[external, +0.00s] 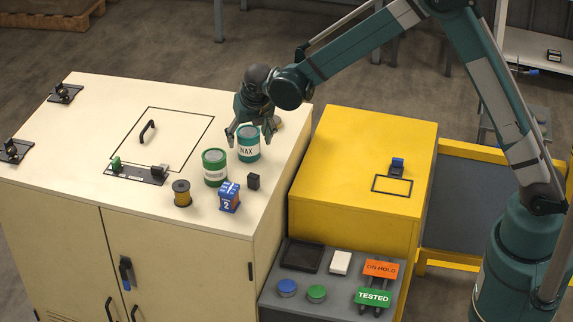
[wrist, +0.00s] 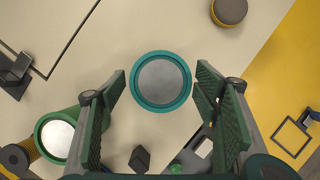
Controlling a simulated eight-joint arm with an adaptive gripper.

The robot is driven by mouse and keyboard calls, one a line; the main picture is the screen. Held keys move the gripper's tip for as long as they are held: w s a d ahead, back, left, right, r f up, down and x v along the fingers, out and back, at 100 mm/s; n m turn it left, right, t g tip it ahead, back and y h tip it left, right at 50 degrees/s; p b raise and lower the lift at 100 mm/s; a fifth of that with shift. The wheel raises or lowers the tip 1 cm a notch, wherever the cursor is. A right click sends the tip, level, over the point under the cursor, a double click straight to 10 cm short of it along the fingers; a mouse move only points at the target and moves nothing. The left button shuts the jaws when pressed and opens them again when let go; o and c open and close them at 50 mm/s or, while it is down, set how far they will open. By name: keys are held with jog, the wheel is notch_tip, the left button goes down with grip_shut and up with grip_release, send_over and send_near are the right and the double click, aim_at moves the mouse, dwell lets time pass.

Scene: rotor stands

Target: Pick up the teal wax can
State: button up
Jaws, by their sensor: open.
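The teal wax can (external: 248,148) stands upright on the cream cabinet top, with a white label reading WAX. In the wrist view its round grey lid with a teal rim (wrist: 161,82) shows from above, centred between and just ahead of the fingertips. My gripper (external: 250,130) is open above the can, fingers pointing down. In the wrist view the two fingers of my gripper (wrist: 160,85) stand apart on either side of the can, with clear gaps. The can's upper part is partly hidden by the fingers in the external view.
A green can (external: 214,167) stands close to the left of the teal can. A small black block (external: 253,181), a blue-red block marked 2 (external: 229,197) and a spool (external: 182,193) stand nearer the front. A round brown-topped object (wrist: 229,11) lies beyond the can. A yellow cabinet (external: 340,150) adjoins.

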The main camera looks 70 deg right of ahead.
jog(key=shift+x, duration=0.8)
jog(key=shift+c, duration=0.2)
jog(key=c, duration=1.1)
jog(key=shift+r, duration=0.1)
jog(key=shift+c, duration=0.2)
jog(key=shift+r, duration=4.95)
